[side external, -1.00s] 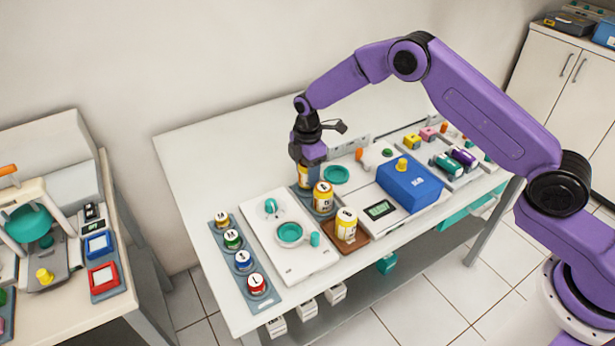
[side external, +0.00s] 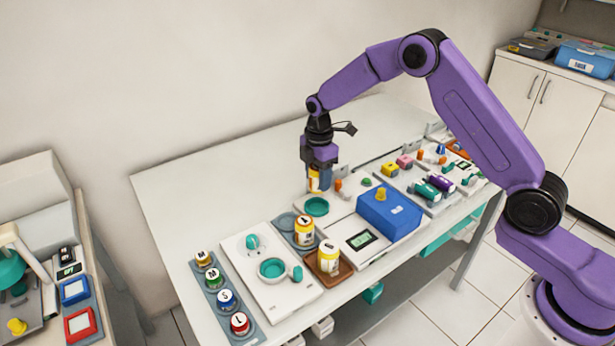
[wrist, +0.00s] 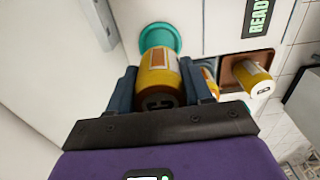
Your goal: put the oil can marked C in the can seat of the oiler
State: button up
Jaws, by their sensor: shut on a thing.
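The oil can marked C (wrist: 160,72) is yellow and white with a brown label; its dark end, with a letter that reads as C, faces the wrist camera. My gripper (wrist: 160,88) is shut on it, one finger on each side. In the side view my gripper (side external: 319,170) holds the can (side external: 315,183) upright just above and behind the round teal seat (side external: 317,207). In the wrist view the can's far end overlaps the teal seat (wrist: 172,34). The can looks slightly raised, but contact at its bottom is hard to tell.
A similar can stands in the grey rack (side external: 285,222), another in the brown tray (side external: 345,271). A blue box (side external: 388,212) and green display (side external: 361,240) are right of the seat. Several lettered jars (side external: 226,299) stand front left. The table's back left is clear.

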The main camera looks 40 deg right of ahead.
jog(key=shift+f, duration=3.3)
jog(key=shift+f, duration=0.1)
jog(key=o, duration=1.2)
jog(key=shift+c, duration=0.2)
